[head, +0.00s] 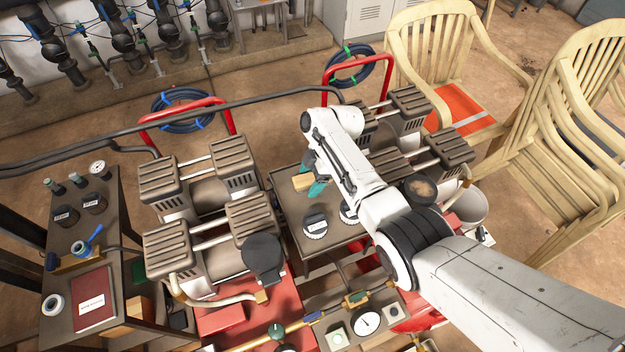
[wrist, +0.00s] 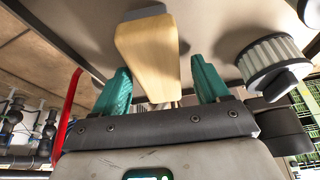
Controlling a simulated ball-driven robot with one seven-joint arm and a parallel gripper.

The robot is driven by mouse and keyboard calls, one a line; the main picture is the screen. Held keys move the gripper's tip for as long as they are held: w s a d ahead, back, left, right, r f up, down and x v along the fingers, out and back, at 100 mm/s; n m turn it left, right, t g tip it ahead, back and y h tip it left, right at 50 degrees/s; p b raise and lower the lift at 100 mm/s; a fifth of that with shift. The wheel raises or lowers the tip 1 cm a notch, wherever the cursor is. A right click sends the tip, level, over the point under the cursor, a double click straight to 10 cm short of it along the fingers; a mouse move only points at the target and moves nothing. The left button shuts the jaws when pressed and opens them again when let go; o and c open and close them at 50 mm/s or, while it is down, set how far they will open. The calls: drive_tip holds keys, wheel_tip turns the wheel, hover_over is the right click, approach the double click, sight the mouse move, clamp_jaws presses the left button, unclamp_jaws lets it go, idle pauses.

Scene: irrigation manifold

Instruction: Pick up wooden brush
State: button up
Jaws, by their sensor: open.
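The wooden brush (head: 302,182) shows in the head view as a small pale wooden block at the left part of the small dark table (head: 290,200). My gripper (head: 313,176) has teal fingers and is right beside the brush. In the wrist view my gripper (wrist: 160,75) is open, with one finger on each side of the brush and gaps visible. The lower end of the brush is partly hidden behind the gripper body.
Grey ribbed machines (head: 190,240) flank the table.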

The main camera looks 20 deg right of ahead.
drive_tip(key=shift+f, duration=0.25)
idle(0.4)
drive_tip(key=shift+c, duration=0.3)
drive_tip(key=c, duration=1)
drive_tip(key=shift+r, duration=0.15)
drive_tip(key=shift+r, duration=0.55)
drive_tip(key=shift+s+d+r+p, duration=0.2)
drive_tip(key=shift+s+r+p, duration=0.15)
drive_tip(key=shift+s+r, duration=1.8)
drive_tip(key=shift+s+d+r+p, duration=0.25)
drive_tip(key=shift+s+r+p, duration=0.15)
drive_tip(key=shift+s+r, duration=1.75)
drive_tip(key=shift+s+d+r+p, duration=0.2)
drive_tip(key=shift+s+r+p, duration=0.15)
drive_tip(key=shift+s+r, duration=1.8)
drive_tip(key=shift+s+f, duration=0.5)
